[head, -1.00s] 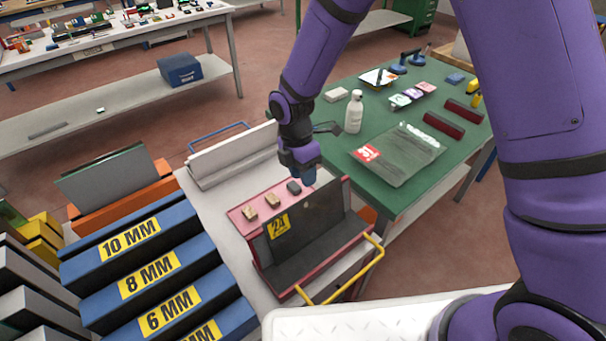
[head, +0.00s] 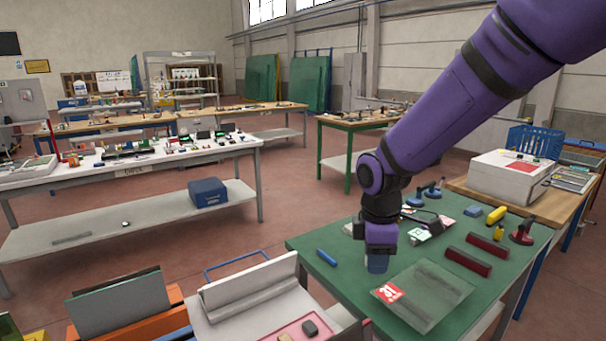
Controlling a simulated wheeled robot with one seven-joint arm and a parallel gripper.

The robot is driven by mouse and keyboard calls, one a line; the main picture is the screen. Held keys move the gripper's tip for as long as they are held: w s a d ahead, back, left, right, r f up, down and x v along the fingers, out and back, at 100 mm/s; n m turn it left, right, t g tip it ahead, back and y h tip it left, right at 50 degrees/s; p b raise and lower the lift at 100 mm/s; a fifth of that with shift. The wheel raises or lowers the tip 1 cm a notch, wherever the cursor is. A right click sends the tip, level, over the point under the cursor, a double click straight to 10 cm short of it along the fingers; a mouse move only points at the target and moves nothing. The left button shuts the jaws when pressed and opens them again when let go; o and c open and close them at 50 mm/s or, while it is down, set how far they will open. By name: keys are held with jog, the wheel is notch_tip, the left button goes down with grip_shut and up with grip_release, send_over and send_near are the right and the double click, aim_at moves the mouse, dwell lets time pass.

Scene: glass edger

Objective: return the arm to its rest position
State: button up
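My purple arm reaches in from the upper right in the head view. My gripper (head: 377,264) points down over the left part of the green table (head: 310,241). I see no object hanging from it. Its fingertips are small and dark blue, and whether they are open or shut does not show. The arm hides part of the tabletop behind it.
A clear bag with a red label (head: 425,297) lies right of my gripper. Two dark red blocks (head: 467,261) and a blue marker-like item (head: 326,257) lie on the table. A grey cart with a pink tray (head: 300,328) stands at lower left.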

jog(key=s+d+r+m+t, duration=0.2)
jog(key=s+d+r+m, duration=0.6)
jog(key=d+r, duration=0.3)
jog(key=s+d+r+m+t, duration=0.1)
jog(key=s+d+r+m, duration=0.1)
jog(key=s+m, duration=0.2)
jog(key=s+d+r+m+t, duration=0.2)
jog(key=s+d+r+m, duration=0.1)
jog(key=s, duration=0.5)
jog(key=shift+s+r+m, duration=0.2)
jog(key=shift+s+m, duration=0.1)
jog(key=shift+m, duration=0.6)
jog(key=shift+c, duration=0.5)
